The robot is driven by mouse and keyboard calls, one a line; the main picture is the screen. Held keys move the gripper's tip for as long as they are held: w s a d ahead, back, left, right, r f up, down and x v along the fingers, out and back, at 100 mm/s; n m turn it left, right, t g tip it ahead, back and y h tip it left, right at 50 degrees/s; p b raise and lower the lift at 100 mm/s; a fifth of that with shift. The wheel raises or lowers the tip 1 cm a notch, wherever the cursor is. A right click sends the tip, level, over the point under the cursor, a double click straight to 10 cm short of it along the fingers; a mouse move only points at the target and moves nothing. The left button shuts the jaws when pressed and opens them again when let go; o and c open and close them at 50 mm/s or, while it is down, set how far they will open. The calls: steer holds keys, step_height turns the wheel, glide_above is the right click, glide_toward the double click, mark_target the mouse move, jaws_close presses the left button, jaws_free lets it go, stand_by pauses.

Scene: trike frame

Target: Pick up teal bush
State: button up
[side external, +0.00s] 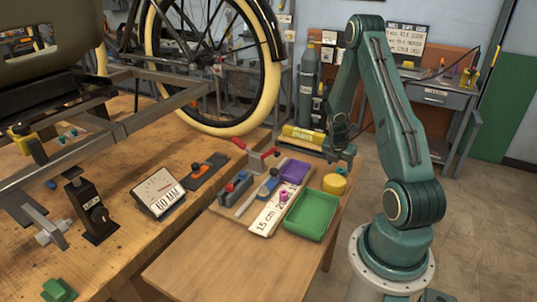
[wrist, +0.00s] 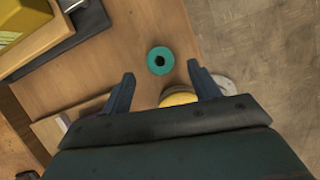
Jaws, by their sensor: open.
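The teal bush (wrist: 160,52) is a small ring with a dark centre hole, lying on the bare wooden table top in the wrist view. My gripper (wrist: 160,73) is open and empty, with one finger to each side of the bush's near side in that view. The bush lies slightly beyond the fingertips in the picture; I cannot tell the height gap.
A yellow round piece (side external: 334,184) stands close to my gripper; it also shows below the fingers in the wrist view (wrist: 178,99). The table edge is close on the right.

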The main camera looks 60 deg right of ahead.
mark_target(340, 171)
steer(key=shift+x, duration=1.8)
steer(key=c, duration=1.1)
steer(key=shift+o, duration=0.2)
steer(key=shift+r, duration=0.15)
step_height(340, 171, up, 20)
